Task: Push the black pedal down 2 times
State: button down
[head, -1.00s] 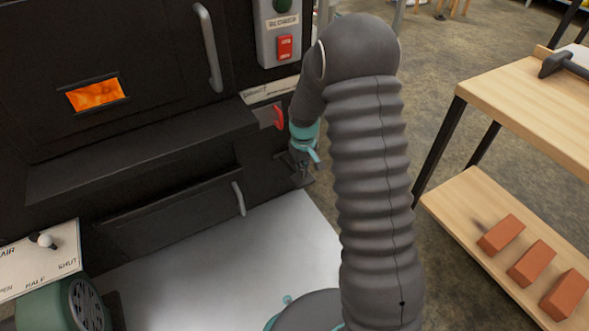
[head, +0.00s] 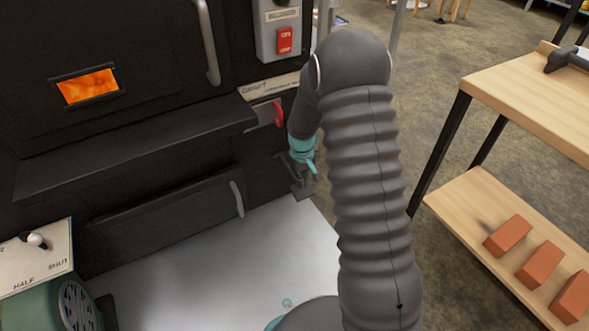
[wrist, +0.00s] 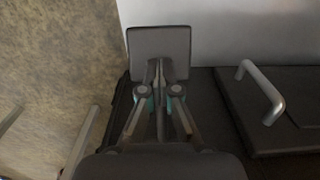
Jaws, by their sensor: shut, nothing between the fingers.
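The black pedal (head: 303,190) is a small dark plate low at the front right corner of the black evaporator, beside the pale floor sheet. In the wrist view the pedal (wrist: 160,42) is a square dark plate straight ahead of my fingers. My gripper (wrist: 158,70) is shut and empty, its fingertips overlapping the pedal's near part in that view. In the head view my gripper (head: 298,174) hangs just above the pedal, partly hidden by my arm. I cannot tell whether the tips touch the pedal.
A red lever (head: 278,113) sits on the evaporator near my wrist. A silver drawer handle (head: 237,199) is left of the pedal, and also shows in the wrist view (wrist: 262,92). A wooden bench (head: 535,110) with bricks (head: 508,236) on its lower shelf stands right.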

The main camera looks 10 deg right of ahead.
jog(key=shift+w+f, duration=0.1)
jog(key=shift+f, duration=0.35)
notch_tip(320, 180, up, 8)
jog(key=s+p, duration=0.1)
jog(key=p, duration=0.4)
jog(key=shift+d, duration=0.2)
jog(key=shift+s, duration=0.1)
dwell(0.5)
jog(key=s+r+m+t+p, duration=0.1)
jog(key=s+r+t+p, duration=0.1)
jog(key=s+r, duration=1.3)
jog(key=s+r+m+t+p, duration=0.2)
jog(key=s+r+t+p, duration=0.1)
jog(key=s+r, duration=1.1)
jog(key=shift+s+a+r+m+t, duration=0.15)
jog(key=shift+s+r+m+t, duration=0.2)
jog(key=shift+r, duration=2.4)
jog(key=shift+s, duration=0.1)
